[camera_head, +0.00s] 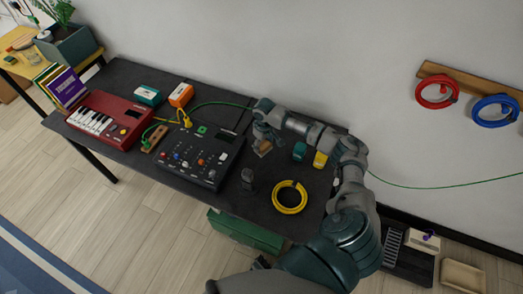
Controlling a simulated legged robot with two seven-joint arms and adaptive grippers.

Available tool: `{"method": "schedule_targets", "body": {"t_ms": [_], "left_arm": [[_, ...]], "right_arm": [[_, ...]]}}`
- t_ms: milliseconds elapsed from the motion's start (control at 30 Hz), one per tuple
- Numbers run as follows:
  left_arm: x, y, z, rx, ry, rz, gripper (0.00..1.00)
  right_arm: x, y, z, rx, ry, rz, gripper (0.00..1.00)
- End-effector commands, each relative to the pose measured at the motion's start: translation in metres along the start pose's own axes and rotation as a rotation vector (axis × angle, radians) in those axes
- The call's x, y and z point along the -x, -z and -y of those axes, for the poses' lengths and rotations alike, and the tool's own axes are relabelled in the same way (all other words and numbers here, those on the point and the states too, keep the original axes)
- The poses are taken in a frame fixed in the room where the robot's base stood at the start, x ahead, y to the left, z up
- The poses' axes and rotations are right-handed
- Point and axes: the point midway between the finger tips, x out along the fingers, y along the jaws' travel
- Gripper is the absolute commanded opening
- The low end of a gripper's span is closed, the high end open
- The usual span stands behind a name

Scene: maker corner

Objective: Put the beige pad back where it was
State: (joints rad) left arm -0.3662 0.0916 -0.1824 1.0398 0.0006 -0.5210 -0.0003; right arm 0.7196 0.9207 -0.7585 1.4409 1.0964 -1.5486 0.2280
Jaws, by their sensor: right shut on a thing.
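The beige pad (264,148) is a small tan piece at the fingertips of my right gripper (262,139), over the back of the dark table (226,200). My right gripper points down and is shut on the pad. The fingers cover part of the pad, and I cannot tell whether it touches the tabletop.
A black mixer (202,156) and red keyboard (110,119) stand to the left. Teal (299,151) and yellow (320,159) blocks stand right of the gripper. A yellow cable coil (289,197) and small black object (248,180) lie in front. A green cable (222,103) runs behind.

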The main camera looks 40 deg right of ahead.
Motion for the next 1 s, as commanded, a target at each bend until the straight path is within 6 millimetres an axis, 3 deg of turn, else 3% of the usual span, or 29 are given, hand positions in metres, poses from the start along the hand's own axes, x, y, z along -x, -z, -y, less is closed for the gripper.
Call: {"method": "schedule_targets", "body": {"t_ms": [367,400,567,600,700,1000], "left_arm": [[0.005,0.017,-0.001,0.003,-0.001,-0.006,0.97],[0.005,0.018,-0.001,0.003,-0.001,-0.007,0.97],[0.005,0.017,0.001,0.004,-0.004,-0.006,0.97],[0.005,0.017,0.001,0.004,-0.004,-0.006,0.97],[0.006,0.018,0.000,0.002,0.001,-0.005,0.97],[0.006,0.019,-0.001,0.003,0.000,-0.006,0.97]], "right_arm": [[-0.047,0.001,-0.002,-0.002,0.001,0.004,0.35],[-0.049,0.001,-0.002,-0.002,0.000,0.003,0.31],[-0.048,0.001,0.001,0.000,-0.005,0.003,0.30],[-0.048,0.001,0.002,0.000,-0.005,0.004,0.73],[-0.048,0.001,0.001,0.000,-0.004,0.003,0.93],[-0.048,0.001,-0.002,-0.002,0.001,0.002,0.93]]}}
